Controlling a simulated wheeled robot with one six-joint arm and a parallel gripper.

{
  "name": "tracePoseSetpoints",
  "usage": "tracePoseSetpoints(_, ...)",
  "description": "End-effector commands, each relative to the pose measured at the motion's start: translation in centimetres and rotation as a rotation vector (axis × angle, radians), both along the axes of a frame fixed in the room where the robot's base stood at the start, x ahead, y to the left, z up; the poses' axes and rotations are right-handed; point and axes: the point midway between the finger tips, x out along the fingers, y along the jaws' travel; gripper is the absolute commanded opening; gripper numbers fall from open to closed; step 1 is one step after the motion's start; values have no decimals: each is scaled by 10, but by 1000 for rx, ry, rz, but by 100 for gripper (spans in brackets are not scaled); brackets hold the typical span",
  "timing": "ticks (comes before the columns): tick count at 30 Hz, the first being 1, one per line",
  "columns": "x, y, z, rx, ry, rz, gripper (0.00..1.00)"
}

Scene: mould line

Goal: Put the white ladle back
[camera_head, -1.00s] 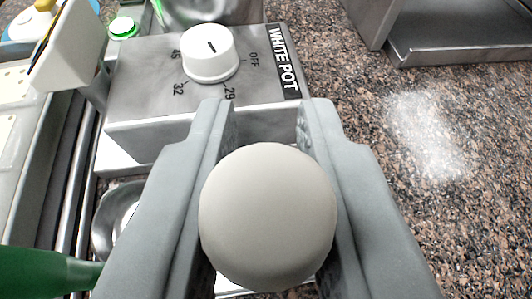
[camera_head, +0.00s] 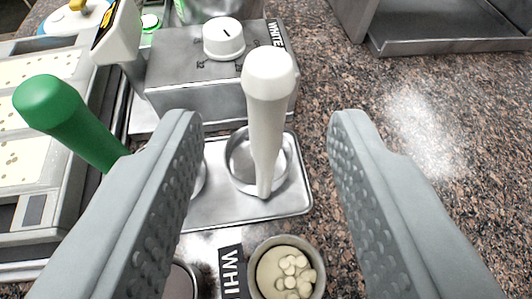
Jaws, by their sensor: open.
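The white ladle (camera_head: 267,125) stands handle up, its lower end at a round metal cup (camera_head: 240,163) on a steel tray (camera_head: 230,212). Its rounded handle top is nearest the camera. My gripper (camera_head: 268,130) is wide open. The handle shows between the two grey fingers, with clear gaps on both sides and neither finger touching it. The ladle's bowl is hidden low in the cup.
A green handle (camera_head: 70,120) leans at the left, partly behind my left finger. A grey control box (camera_head: 185,75) with a white knob (camera_head: 223,40) stands behind the tray. A pot of pale pieces (camera_head: 285,272) is at the front. Speckled counter at right is clear.

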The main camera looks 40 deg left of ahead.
Motion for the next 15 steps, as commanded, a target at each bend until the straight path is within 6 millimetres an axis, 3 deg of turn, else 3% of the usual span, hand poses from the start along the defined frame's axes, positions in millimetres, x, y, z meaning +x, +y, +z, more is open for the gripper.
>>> tracePoseSetpoints(6,-23,-22,13,1,-1,-2,41)
tracePoseSetpoints(15,-34,-32,19,1,-1,0,41)
